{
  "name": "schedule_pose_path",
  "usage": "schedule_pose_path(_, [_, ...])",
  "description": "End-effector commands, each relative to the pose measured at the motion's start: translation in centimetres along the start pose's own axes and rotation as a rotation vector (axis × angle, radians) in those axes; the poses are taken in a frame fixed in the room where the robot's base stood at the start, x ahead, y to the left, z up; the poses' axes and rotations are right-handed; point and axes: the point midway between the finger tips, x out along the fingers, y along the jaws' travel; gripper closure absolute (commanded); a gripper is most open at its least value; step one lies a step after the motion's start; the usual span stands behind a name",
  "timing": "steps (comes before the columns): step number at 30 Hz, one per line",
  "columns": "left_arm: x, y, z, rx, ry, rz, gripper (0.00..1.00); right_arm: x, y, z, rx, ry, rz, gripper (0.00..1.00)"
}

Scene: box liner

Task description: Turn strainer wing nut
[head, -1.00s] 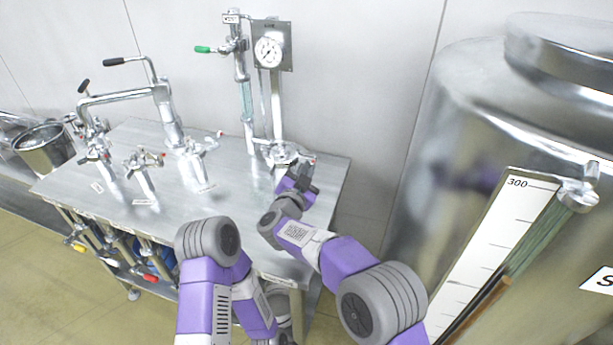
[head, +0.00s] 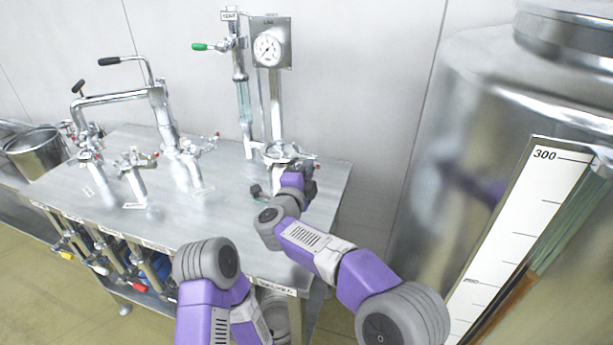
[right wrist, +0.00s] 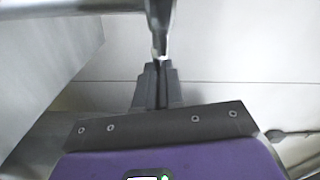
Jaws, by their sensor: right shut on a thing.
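The strainer (head: 283,152) is a shiny metal fitting at the foot of the gauge pipe, near the table's back right corner. My right gripper (head: 298,170) is against its front right side, partly hiding it. In the right wrist view its dark fingers (right wrist: 160,70) are close together, with their tips at the lower end of a metal part (right wrist: 160,35). They are shut on what appears to be the wing nut, mostly hidden between the tips. My left arm shows at the lower middle of the head view, but its gripper does not.
The steel table (head: 240,205) has clear room left of my right gripper. Several metal valve fittings (head: 135,172) stand further left. A pressure gauge (head: 268,48) rises above the strainer. A large steel tank (head: 470,110) with a scale (head: 515,230) stands close at right.

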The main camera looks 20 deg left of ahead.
Motion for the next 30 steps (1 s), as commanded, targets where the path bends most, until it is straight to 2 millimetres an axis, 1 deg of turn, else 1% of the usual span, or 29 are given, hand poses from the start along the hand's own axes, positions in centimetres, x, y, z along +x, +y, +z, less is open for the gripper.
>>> schedule_pose_path(1, [0.45,-0.17,-0.02,0.0,0.0,0.0,0.57,0.03,0.15,-0.01,0.032,0.001,-0.001,1.0])
schedule_pose_path(3, [0.7,-0.26,-0.03,0.0,0.0,0.0,0.57,0.04,0.11,-0.02,0.069,0.001,-0.001,1.0])
schedule_pose_path(12, [1.29,-0.48,-0.06,0.0,0.0,0.0,0.57,0.03,0.0,-0.03,0.165,0.001,-0.001,1.0])
schedule_pose_path(27, [1.34,-0.5,-0.07,0.0,0.0,0.0,0.57,0.03,-0.09,-0.04,0.18,0.001,-0.001,1.0])
schedule_pose_path(28, [1.34,-0.5,-0.07,0.0,0.0,0.0,0.57,0.03,-0.09,-0.04,0.18,0.0,-0.001,0.9])
schedule_pose_path(30, [1.34,-0.5,-0.07,0.0,0.0,0.0,0.57,0.03,-0.08,-0.04,0.179,0.001,-0.001,0.79])
